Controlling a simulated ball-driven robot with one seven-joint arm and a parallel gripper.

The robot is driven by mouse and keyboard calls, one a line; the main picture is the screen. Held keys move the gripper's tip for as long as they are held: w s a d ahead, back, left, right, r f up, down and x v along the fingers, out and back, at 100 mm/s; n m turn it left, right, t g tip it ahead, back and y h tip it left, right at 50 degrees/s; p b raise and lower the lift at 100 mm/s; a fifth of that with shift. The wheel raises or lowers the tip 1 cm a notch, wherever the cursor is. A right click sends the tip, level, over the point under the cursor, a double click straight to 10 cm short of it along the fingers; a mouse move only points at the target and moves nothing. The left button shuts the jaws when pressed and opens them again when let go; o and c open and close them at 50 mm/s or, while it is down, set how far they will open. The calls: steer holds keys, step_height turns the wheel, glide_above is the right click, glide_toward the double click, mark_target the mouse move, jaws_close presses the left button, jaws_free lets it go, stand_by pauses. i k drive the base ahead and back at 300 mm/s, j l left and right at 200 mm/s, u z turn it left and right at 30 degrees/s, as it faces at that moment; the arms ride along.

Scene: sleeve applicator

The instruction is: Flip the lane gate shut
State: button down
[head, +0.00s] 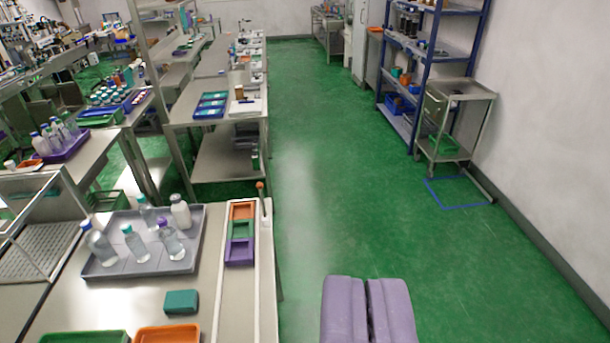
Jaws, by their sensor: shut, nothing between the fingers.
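A narrow lane (239,281) with pale rails runs along the right edge of the near bench. Orange (243,204), green and purple (240,258) small trays sit in a row at its far part. A thin lever with an orange knob (261,186) stands upright by the lane's far right corner. It looks like the lane gate's handle, but I cannot make out the gate itself. My gripper (367,280), with two purple fingers, is at the bottom centre, to the right of the bench and over the green floor. It is shut and empty, apart from the lever.
A grey tray (105,267) with several bottles stands on the near bench (120,310), with a teal box (181,301) nearby. Green and orange trays lie at the front edge. A cart (467,93) and blue shelf stand at the right wall. The green aisle (330,170) is clear.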

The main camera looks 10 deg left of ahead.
mark_target(259, 186)
steer(key=i+l, duration=0.15)
steer(key=l, duration=0.15)
steer(key=i+l+u, duration=0.1)
steer(key=l, duration=0.25)
steer(key=i+l, duration=0.15)
steer(key=l, duration=0.15)
steer(key=i+l, duration=0.1)
steer(key=l, duration=0.25)
steer(key=i+l+u, duration=0.1)
steer(key=l, duration=0.25)
steer(key=i+l+u, duration=0.1)
steer(key=i+l, duration=0.2)
steer(key=i, duration=0.25)
steer(key=i+l+u, duration=0.15)
steer(key=i+l, duration=0.25)
steer(key=i, duration=0.2)
steer(key=i+j, duration=0.25)
steer(key=i, duration=0.15)
steer(key=i+j+u, duration=0.1)
steer(key=i+j, duration=0.35)
steer(key=i, duration=0.3)
